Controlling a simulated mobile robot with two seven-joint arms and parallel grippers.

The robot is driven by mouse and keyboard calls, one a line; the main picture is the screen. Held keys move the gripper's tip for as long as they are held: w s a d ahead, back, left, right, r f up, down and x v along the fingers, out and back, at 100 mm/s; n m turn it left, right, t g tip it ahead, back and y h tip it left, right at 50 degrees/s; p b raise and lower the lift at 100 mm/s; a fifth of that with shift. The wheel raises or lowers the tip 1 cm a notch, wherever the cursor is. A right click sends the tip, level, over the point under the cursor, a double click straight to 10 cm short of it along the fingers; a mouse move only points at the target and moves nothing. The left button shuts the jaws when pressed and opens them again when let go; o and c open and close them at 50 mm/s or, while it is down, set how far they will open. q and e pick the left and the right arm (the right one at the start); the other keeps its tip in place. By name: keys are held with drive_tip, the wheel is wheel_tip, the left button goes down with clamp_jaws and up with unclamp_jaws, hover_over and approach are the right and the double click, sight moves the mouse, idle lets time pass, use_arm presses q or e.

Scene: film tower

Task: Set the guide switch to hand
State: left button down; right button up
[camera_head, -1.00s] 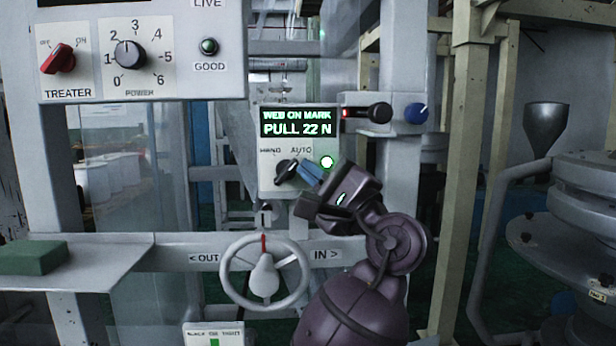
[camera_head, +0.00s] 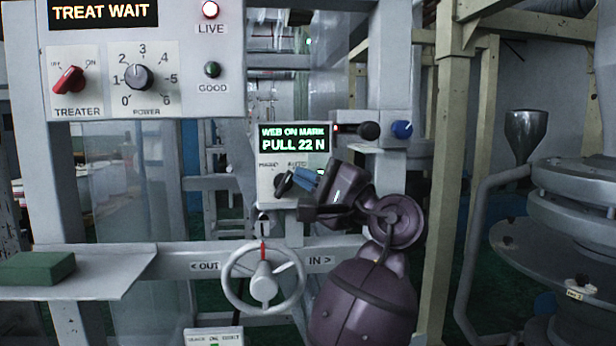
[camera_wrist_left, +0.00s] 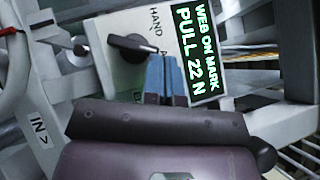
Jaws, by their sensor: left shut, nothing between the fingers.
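The guide switch (camera_head: 283,185) is a black knob on a pale panel (camera_head: 265,165) marked HAND on the left and AUTO on the right, under a screen (camera_head: 293,144) reading WEB ON MARK, PULL 22 N. Its pointer leans up and right, toward AUTO. My left gripper (camera_head: 306,179) has its blue fingertips shut and empty, just right of the knob. In the left wrist view the fingertips (camera_wrist_left: 166,76) are close beside the knob (camera_wrist_left: 135,46); I cannot tell if they touch. AUTO is partly hidden by the fingers there. My right gripper is not in view.
A handwheel (camera_head: 263,281) is below the panel. The treater box (camera_head: 145,90) hangs at upper left. A shelf with a green block (camera_head: 37,269) is at left.

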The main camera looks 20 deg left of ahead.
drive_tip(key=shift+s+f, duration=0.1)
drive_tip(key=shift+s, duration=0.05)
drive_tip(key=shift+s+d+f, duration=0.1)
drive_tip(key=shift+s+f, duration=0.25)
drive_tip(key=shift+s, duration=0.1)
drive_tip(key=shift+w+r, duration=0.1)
